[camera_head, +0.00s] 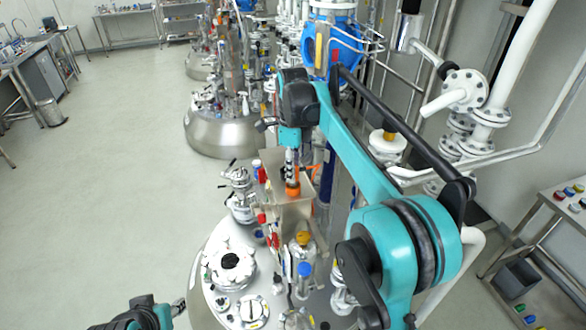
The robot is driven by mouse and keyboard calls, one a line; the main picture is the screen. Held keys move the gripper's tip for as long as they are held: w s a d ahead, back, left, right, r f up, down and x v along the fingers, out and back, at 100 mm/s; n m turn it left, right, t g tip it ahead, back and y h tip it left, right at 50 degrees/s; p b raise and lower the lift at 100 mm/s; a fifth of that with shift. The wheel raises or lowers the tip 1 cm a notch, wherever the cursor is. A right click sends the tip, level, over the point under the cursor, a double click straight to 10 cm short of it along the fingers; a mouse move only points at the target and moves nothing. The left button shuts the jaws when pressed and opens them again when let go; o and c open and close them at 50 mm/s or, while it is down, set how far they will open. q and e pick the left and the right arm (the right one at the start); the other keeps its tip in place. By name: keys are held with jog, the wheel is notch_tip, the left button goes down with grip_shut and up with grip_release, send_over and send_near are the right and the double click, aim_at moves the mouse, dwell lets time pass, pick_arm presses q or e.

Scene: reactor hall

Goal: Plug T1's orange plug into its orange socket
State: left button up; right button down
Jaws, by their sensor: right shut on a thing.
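My right gripper (291,172) points down over a steel box on the near reactor's lid. It is shut on the orange plug (292,188), whose orange end shows just below the fingers. The plug looks upright, at the top of the box. I cannot tell whether it touches the box or sits in a socket. The orange socket cannot be made out; the plug and gripper may hide it. Part of my left arm (140,318) shows at the bottom left edge, with a small dark tip (178,307); its jaw state is unclear.
The steel box (296,214) stands among valves and fittings on the near reactor lid (215,290). A yellow-capped fitting (303,238) and a blue-capped one (304,269) stand in front. White pipes (480,110) fill the right. The floor (110,190) at left is clear.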

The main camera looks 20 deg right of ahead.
jog(key=shift+f+b, duration=0.55)
jog(key=shift+f, duration=0.55)
dwell(1.4)
jog(key=c, duration=1.1)
grip_release()
jog(key=shift+c, duration=0.2)
jog(key=shift+r, duration=0.1)
notch_tip(320, 180, up, 12)
jog(key=shift+f, duration=0.1)
